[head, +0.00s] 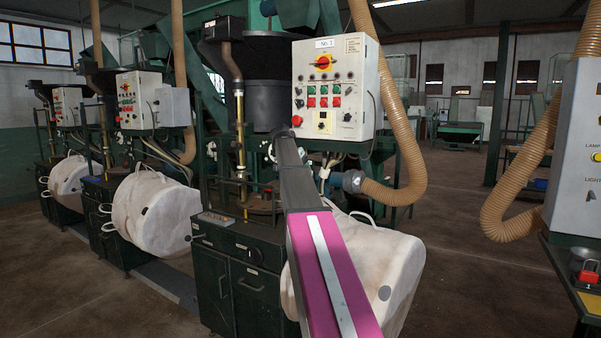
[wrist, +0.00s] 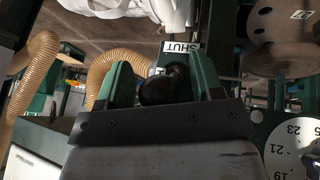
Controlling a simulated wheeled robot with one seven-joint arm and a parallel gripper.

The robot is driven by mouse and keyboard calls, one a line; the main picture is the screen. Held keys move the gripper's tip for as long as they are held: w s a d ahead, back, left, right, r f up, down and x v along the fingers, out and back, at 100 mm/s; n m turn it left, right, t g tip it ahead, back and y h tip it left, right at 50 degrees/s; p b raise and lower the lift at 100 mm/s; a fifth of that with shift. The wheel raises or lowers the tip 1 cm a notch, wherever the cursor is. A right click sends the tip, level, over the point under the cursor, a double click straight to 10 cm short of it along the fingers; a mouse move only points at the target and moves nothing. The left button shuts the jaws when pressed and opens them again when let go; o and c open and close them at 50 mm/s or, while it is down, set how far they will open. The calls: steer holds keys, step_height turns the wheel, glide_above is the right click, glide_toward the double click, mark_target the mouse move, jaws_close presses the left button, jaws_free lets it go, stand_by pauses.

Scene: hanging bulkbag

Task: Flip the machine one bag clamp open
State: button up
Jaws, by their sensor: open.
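Machine one's control panel (head: 335,90), marked No. 1, stands at centre in the head view, with a white bulk bag (head: 395,265) below it. My pink and grey arm reaches up to the machine and covers part of it. The bag clamp itself is not clearly visible in the head view. In the wrist view, my gripper (wrist: 162,80) has its two green fingers spread apart. A black rounded knob (wrist: 160,90) lies between them; I cannot tell if either finger touches it. A label (wrist: 180,47) reading SHUT, upside down, sits just beyond the knob.
A ribbed tan hose (head: 410,150) hangs right of the panel and also shows in the wrist view (wrist: 40,65). A numbered dial (wrist: 296,150) and a brown disc with holes (wrist: 285,35) are on the wrist view's right. More machines with bags (head: 155,210) stand left.

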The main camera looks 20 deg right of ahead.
steer(key=v, duration=1)
steer(key=shift+a+r, duration=0.25)
steer(key=shift+r, duration=0.1)
